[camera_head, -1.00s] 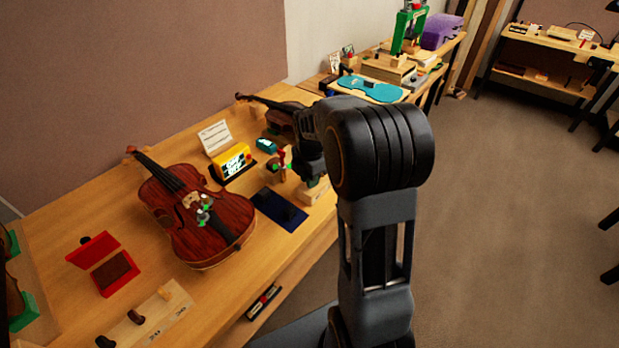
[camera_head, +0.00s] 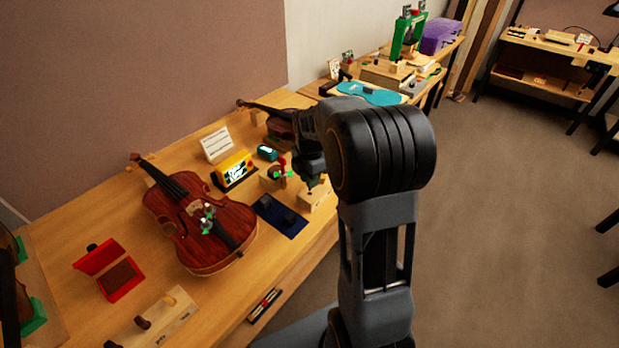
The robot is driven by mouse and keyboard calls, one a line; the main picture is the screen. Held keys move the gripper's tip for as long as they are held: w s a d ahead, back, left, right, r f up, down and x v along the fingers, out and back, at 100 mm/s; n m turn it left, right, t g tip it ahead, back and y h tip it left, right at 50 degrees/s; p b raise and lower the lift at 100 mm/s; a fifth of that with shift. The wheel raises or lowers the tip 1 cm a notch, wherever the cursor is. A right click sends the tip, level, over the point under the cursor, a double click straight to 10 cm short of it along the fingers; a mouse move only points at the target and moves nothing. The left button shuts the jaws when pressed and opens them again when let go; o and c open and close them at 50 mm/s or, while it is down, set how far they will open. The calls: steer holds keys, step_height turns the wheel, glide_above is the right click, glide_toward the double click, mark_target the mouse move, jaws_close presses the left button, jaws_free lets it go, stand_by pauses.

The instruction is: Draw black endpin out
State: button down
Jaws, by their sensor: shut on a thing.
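My gripper (camera_head: 310,184) is at the right end of the bench, pointing down at a light wooden block (camera_head: 319,200) near the front edge. Its fingertips are small and dark in the head view and are shut on a thin dark piece at the block's top, which I take to be the black endpin. My arm hides part of this spot. I cannot tell how deep the endpin sits in the block.
A red-brown violin (camera_head: 205,225) lies left of the gripper, with a dark blue mat (camera_head: 281,216) between. A small wooden stand with red and green parts (camera_head: 278,176) is close on the left. A second violin (camera_head: 275,122) lies behind. An open red box (camera_head: 119,279) is front left.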

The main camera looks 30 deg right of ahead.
steer(key=shift+r+p, duration=2.8)
steer(key=shift+r, duration=0.75)
steer(key=shift+f, duration=0.15)
